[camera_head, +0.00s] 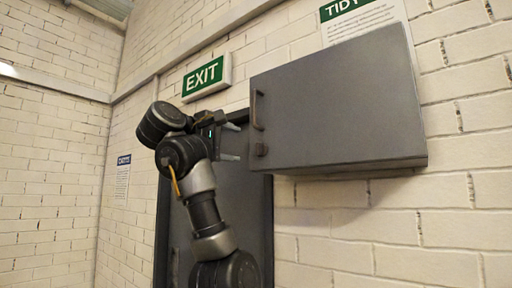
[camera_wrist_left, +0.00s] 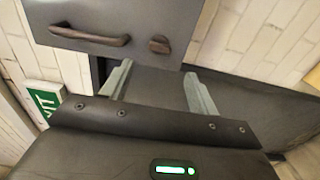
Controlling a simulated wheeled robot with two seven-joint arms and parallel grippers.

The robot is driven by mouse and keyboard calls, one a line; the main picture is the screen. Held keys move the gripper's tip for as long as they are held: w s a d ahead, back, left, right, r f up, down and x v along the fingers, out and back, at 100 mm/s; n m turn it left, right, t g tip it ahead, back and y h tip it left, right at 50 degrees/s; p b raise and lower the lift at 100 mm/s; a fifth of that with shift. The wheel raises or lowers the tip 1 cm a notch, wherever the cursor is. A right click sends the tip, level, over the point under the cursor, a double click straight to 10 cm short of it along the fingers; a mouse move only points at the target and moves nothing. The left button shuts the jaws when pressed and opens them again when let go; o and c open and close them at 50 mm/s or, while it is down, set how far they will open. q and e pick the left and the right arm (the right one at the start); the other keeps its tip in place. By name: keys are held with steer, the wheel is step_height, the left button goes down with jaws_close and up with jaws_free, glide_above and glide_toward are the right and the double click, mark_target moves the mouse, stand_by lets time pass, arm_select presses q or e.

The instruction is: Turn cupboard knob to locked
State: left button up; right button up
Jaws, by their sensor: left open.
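The grey cupboard (camera_head: 340,105) hangs on the brick wall, its door closed. Its bar handle (camera_head: 257,110) is on the left side of the door, and the small brown knob (camera_head: 261,149) sits just below it. My left gripper (camera_head: 236,142) is open and empty, just left of the handle and knob. In the left wrist view, the knob (camera_wrist_left: 159,45) is beyond the open fingers (camera_wrist_left: 158,88), between them sideways, with the handle (camera_wrist_left: 92,36) to its left. The fingers appear apart from the knob. My right gripper is not in view.
A dark door (camera_head: 245,215) stands in the wall below and behind my left arm. A green EXIT sign (camera_head: 206,77) is left of the cupboard. A wall poster (camera_head: 358,18) is partly behind the cupboard's top. The space below the cupboard is clear.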

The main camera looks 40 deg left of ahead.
mark_target(257, 149)
arm_select(q)
steer(key=w+p, duration=0.6)
steer(key=w, duration=0.4)
steer(key=shift+a+r+p, duration=0.1)
steer(key=shift+p, duration=0.3)
steer(key=shift+a, duration=0.1)
steer(key=c, duration=0.9)
steer(key=shift+c, duration=0.5)
